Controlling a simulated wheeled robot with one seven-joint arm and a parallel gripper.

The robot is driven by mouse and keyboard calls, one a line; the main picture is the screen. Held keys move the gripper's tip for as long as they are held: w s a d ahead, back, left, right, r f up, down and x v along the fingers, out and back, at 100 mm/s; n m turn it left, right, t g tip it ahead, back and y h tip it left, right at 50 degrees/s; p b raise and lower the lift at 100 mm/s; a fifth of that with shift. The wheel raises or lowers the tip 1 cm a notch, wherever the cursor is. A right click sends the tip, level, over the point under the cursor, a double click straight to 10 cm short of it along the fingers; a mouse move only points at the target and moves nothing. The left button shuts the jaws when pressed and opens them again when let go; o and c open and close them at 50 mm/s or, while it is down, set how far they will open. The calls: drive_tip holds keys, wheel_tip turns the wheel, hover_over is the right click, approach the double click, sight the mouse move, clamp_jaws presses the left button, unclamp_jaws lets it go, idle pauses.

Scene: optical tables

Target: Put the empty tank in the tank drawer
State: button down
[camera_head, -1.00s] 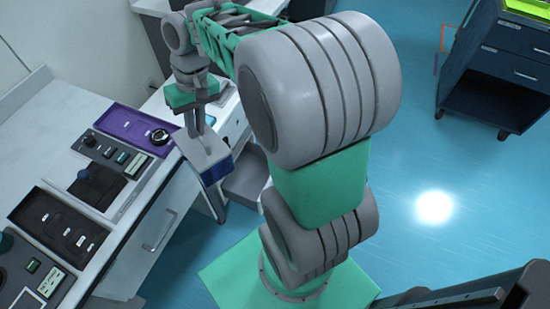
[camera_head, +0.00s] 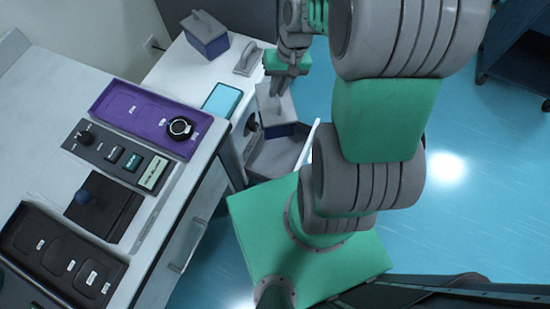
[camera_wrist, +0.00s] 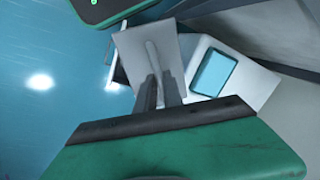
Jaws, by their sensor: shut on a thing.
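My gripper (camera_head: 276,90) is shut on the handle of a tank (camera_head: 278,112) with a grey top and dark blue sides. In the wrist view my gripper's fingers (camera_wrist: 158,95) pinch the handle on the flat grey tank top (camera_wrist: 135,52). The tank is upright over the open grey drawer (camera_head: 268,158) at the end of the bench. I cannot tell whether it hangs above or touches the drawer's floor. The wrist view shows little of the drawer behind the tank. A second, similar tank (camera_head: 209,42) stands on the bench top.
A grey handled piece (camera_head: 247,58) and a cyan panel (camera_head: 223,100) lie on the bench near the drawer. A purple tray (camera_head: 130,108) and control panels lie farther left. A dark cabinet (camera_head: 520,55) stands at the right.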

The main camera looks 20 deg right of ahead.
drive_tip(key=w+d+f+m+b, duration=0.2)
drive_tip(key=f+b, duration=0.4)
drive_tip(key=f, duration=1.1)
drive_tip(key=w+d+f+m+b, duration=0.2)
drive_tip(key=d+f+b, duration=0.2)
drive_tip(key=f, duration=1.3)
drive_tip(key=w+d+f+m+t+b, duration=0.1)
drive_tip(key=w+d+f+m+b, duration=0.2)
drive_tip(key=f+b, duration=0.6)
wheel_tip(320, 180, down, 9)
drive_tip(key=shift+d+h, duration=0.4)
drive_tip(key=shift+d, duration=0.1)
drive_tip(key=shift+f, duration=0.25)
drive_tip(key=c, duration=1.5)
unclamp_jaws()
